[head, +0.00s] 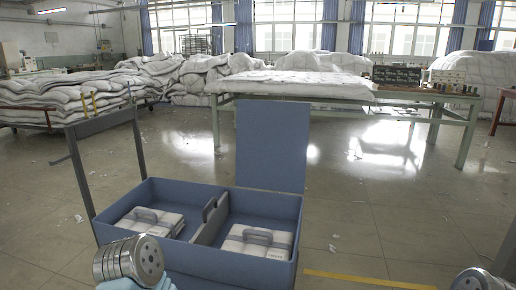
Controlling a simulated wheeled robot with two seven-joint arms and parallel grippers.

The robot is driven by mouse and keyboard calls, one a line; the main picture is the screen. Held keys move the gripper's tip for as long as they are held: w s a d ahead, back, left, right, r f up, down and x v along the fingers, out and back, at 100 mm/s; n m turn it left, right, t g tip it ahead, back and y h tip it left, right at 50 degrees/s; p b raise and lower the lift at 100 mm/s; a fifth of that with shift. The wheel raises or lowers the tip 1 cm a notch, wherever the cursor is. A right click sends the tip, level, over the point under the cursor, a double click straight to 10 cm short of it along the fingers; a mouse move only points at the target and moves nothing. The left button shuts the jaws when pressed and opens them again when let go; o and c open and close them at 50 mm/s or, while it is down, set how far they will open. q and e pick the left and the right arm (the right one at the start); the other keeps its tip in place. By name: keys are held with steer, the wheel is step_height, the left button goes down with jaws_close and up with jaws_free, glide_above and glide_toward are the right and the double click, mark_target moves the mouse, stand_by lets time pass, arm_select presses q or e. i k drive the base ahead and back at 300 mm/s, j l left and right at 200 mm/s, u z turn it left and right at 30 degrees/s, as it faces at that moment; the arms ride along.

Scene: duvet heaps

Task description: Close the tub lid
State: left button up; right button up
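The blue tub (172,262) stands in front of me at the lower middle. A divider (208,222) with a raised grip splits it into two compartments. A flat blue panel, the lid (272,145), stands upright at the tub's back edge, behind the right compartment. The tub's top is uncovered. A white folded bundle with a grey handle lies in the left compartment (148,222), and a similar one lies in the right compartment (257,242). Metal parts of my arms show at the bottom left and bottom right corner. No gripper fingers show, and nothing of mine touches the lid.
A dark upright frame (100,124) rises at the tub's left. A green-legged table (400,97) with white duvets (295,84) stands behind. Duvet heaps (65,92) lie at the back left. Floor right of the tub is open, with a yellow line (370,281).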

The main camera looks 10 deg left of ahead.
mark_target(272, 137)
steer(key=i+l+u, duration=0.3)
steer(key=l, duration=0.15)
steer(key=l+u, duration=0.3)
steer(key=l, duration=0.15)
steer(key=i+l+u, duration=0.1)
steer(key=l+u, duration=0.2)
steer(key=l, duration=0.25)
steer(key=i+l+u, duration=0.25)
steer(key=l, duration=0.2)
steer(key=i+l+u, duration=0.3)
steer(key=l, duration=0.15)
steer(key=l+u, duration=0.25)
steer(key=l, duration=0.25)
steer(key=i+l+u, duration=0.1)
steer(key=l+u, duration=0.15)
steer(key=l, duration=0.3)
steer(key=l+u, duration=0.3)
steer(key=l, duration=0.25)
